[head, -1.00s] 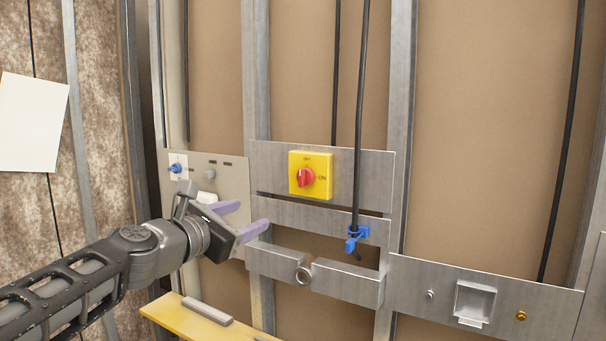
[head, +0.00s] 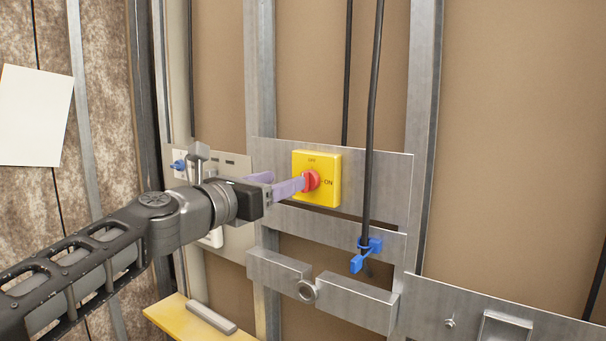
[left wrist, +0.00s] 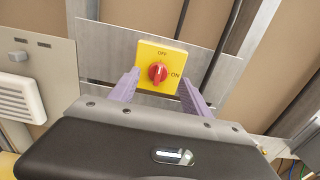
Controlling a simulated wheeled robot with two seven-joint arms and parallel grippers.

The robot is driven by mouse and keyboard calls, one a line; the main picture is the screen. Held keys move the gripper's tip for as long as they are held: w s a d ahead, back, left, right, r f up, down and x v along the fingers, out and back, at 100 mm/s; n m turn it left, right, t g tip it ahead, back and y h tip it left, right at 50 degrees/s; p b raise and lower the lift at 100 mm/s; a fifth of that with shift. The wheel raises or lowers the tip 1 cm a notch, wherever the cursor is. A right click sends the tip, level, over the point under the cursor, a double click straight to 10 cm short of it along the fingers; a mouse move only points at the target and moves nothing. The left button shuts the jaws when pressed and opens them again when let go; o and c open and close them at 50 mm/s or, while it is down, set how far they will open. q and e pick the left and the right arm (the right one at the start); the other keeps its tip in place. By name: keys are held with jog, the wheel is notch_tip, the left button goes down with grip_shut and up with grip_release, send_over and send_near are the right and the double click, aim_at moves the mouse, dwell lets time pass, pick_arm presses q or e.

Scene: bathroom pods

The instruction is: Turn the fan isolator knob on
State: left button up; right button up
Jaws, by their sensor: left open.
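The fan isolator is a yellow box (head: 328,165) with a red knob (head: 311,180) on a metal plate, marked OFF at the top and ON at the right. In the left wrist view the red knob (left wrist: 158,72) has its grip ridge pointing roughly up toward OFF. My left gripper (head: 290,184) has purple fingers, open, right in front of the isolator. In the left wrist view the fingers (left wrist: 158,87) stand on either side of the box's lower part, with the knob between them. I cannot tell whether they touch it. My right gripper is not in view.
A black cable (head: 371,130) hangs right of the isolator, with a blue clip (head: 368,248) below. A grey panel with a blue key-like switch (head: 179,165) is at left. A metal bracket with a ring (head: 307,291) and a yellow ledge (head: 190,322) sit lower.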

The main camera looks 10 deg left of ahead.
aim_at(303, 173)
pick_arm(q)
jog(key=p+x, duration=0.1)
jog(key=x, duration=0.6)
jog(key=shift+w+d, duration=0.1)
jog(key=shift+w, duration=0.15)
jog(key=shift+c, duration=0.3)
grip_shut()
